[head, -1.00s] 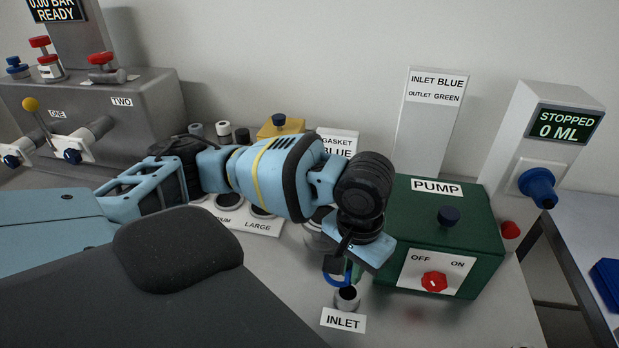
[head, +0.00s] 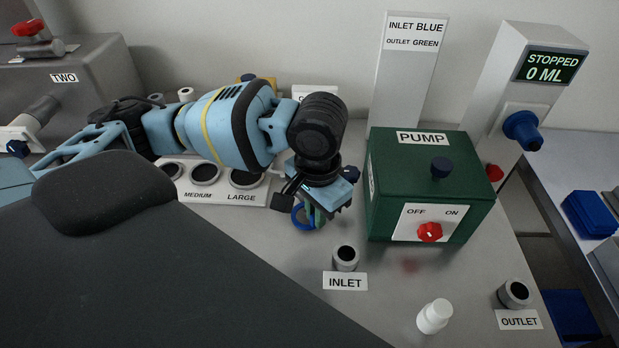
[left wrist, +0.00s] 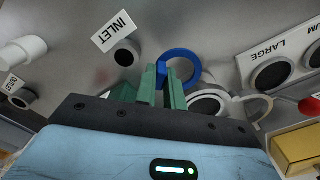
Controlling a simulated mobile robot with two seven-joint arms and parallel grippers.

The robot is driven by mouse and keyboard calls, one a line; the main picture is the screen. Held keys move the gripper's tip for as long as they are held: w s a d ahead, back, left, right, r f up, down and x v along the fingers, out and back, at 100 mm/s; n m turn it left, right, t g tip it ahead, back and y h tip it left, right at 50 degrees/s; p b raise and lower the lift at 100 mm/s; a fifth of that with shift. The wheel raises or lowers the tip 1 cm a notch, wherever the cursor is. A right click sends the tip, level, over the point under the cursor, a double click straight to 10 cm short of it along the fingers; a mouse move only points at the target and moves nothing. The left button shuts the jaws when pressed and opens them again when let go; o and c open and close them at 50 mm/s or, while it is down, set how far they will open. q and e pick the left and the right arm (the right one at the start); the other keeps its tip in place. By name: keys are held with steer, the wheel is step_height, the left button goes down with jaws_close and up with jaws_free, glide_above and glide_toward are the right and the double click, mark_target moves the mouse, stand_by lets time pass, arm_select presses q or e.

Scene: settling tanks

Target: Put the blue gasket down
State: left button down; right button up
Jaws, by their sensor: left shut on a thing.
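The blue gasket (head: 296,216) is a ring hanging at the fingertips of my left gripper (head: 315,214). In the left wrist view the green fingers (left wrist: 162,78) are shut on the near side of the blue gasket (left wrist: 198,66), and its open loop points away from them. The gripper is over the grey bench, behind and left of the inlet port (head: 346,257) and left of the pump. The gasket is apart from the inlet port; its exact height above the bench is hard to tell. My right gripper is not in view.
A white tray marked MEDIUM and LARGE (head: 264,194) lies left of the gripper. The green pump box (head: 385,219) stands to the right. The outlet port (head: 515,293) and a white bottle (head: 435,316) are at front right. Bare bench surrounds the inlet.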

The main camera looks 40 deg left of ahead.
arm_select(q)
steer(key=m, duration=0.4)
steer(key=shift+s+d+r, duration=0.1)
steer(key=shift+r, duration=0.15)
steer(key=m, duration=0.3)
steer(key=shift+d+r+m, duration=0.1)
steer(key=shift+r+m, duration=0.1)
steer(key=shift+m, duration=0.2)
steer(key=m, duration=0.6)
steer(key=r+m, duration=0.1)
steer(key=m, duration=0.5)
steer(key=s+d+r+m, duration=0.1)
steer(key=m, duration=0.6)
steer(key=shift+p, duration=0.35)
steer(key=w+a, duration=0.3)
steer(key=a, duration=0.1)
steer(key=w+a+f, duration=0.1)
steer(key=w+a, duration=0.6)
steer(key=shift+w+a+f+b, duration=0.15)
steer(key=shift+a+b, duration=0.25)
steer(key=shift+w+a+f, duration=0.2)
steer(key=shift+a, duration=0.05)
steer(key=shift+f, duration=1.6)
steer(key=shift+f, duration=0.2)
